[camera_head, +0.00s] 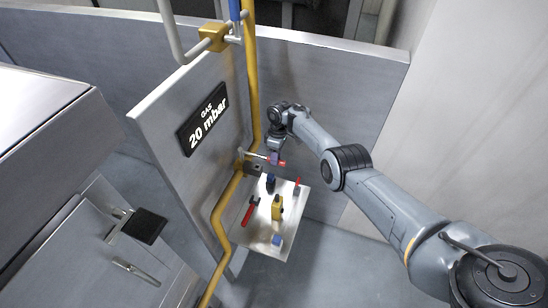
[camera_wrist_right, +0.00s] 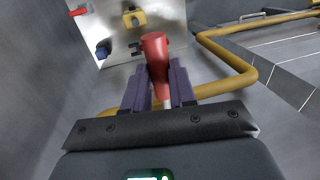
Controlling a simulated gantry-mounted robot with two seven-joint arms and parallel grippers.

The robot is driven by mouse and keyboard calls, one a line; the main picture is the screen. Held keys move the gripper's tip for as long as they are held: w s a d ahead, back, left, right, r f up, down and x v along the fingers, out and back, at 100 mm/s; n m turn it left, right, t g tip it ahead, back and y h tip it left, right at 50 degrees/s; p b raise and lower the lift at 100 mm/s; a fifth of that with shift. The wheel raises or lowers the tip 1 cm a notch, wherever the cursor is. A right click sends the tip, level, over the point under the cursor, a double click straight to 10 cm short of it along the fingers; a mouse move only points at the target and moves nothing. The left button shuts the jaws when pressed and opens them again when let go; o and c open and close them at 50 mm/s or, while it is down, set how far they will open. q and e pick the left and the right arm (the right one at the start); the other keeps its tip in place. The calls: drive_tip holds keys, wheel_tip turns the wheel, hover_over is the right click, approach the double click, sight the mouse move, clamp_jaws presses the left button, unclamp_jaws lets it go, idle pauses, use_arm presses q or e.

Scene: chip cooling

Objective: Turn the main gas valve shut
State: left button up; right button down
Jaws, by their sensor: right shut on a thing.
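The main gas valve sits on the yellow gas pipe (camera_head: 219,205) beside the metal panel. Its lever has a red grip (camera_head: 283,163) on a thin metal shank and sticks out sideways from the pipe, to the right. My right gripper (camera_head: 274,158) is at the outer end of this lever, with its fingers around the red grip. In the right wrist view the red grip (camera_wrist_right: 154,48) stands between the two purple fingers, with a bit of pale shank below it. The valve body is small and partly hidden. My left gripper is out of view.
A metal shelf (camera_head: 268,248) below the valve holds several small tools, red, yellow and blue. A panel reading "GAS 20 mbar" (camera_head: 202,119) stands left of the pipe. A grey wall (camera_head: 330,85) is close behind my right arm. Open floor lies in front.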

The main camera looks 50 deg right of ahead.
drive_tip(key=c, duration=1.4)
unclamp_jaws()
drive_tip(key=shift+f, duration=0.1)
drive_tip(key=o, duration=0.5)
drive_tip(key=shift+d, duration=0.1)
drive_tip(key=shift+w+r, duration=0.1)
drive_tip(key=shift+r, duration=0.15)
drive_tip(key=r, duration=0.3)
drive_tip(key=d+r+p, duration=0.1)
drive_tip(key=r, duration=0.3)
drive_tip(key=d+r, duration=0.1)
drive_tip(key=r, duration=0.2)
drive_tip(key=shift+w+r+p, duration=0.15)
drive_tip(key=shift+w+p, duration=0.15)
drive_tip(key=shift+w, duration=0.05)
